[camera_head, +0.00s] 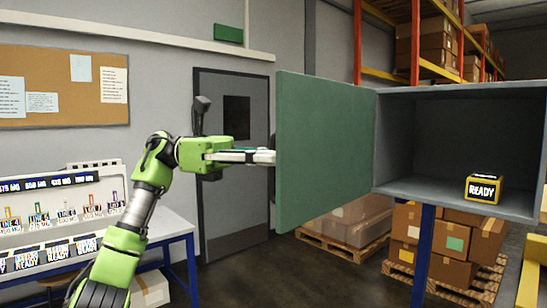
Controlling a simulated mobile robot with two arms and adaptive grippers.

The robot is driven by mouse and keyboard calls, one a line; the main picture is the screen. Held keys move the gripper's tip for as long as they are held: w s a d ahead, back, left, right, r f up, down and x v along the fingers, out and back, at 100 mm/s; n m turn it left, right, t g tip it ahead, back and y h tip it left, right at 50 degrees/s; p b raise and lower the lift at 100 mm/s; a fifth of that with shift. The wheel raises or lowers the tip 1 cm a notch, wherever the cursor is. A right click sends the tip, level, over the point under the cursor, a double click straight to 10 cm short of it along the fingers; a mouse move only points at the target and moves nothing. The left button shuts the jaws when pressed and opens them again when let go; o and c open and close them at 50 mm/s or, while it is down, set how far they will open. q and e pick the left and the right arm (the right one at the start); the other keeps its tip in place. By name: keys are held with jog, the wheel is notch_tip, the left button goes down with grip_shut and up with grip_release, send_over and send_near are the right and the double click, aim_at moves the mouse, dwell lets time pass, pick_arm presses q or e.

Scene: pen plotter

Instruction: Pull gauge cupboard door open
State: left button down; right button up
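The gauge cupboard (455,92) is a grey box at the right on a blue post. Its green door (322,150) stands wide open, swung out to the left. Inside, a yellow and black block marked READY (484,188) rests on the cupboard floor. My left gripper (272,157) reaches in from the left, with its fingertips at the door's left edge. The tips are partly hidden by the door, so I cannot tell whether they touch or grip it. No handle shows on the visible door face. My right gripper is not in view.
A white workbench (165,226) with labelled slots and several small coloured items stands at the left. Boxes on pallets (350,222) sit on the floor behind the door and below the cupboard. A grey room door (232,215) is in the back wall.

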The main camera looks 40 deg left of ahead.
pick_arm(q)
jog(key=shift+a+f, duration=0.15)
jog(key=shift+a, duration=0.05)
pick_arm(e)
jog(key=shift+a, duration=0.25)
pick_arm(q)
jog(key=c, duration=2.4)
grip_release()
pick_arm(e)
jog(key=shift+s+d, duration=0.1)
pick_arm(q)
jog(key=v, duration=1.2)
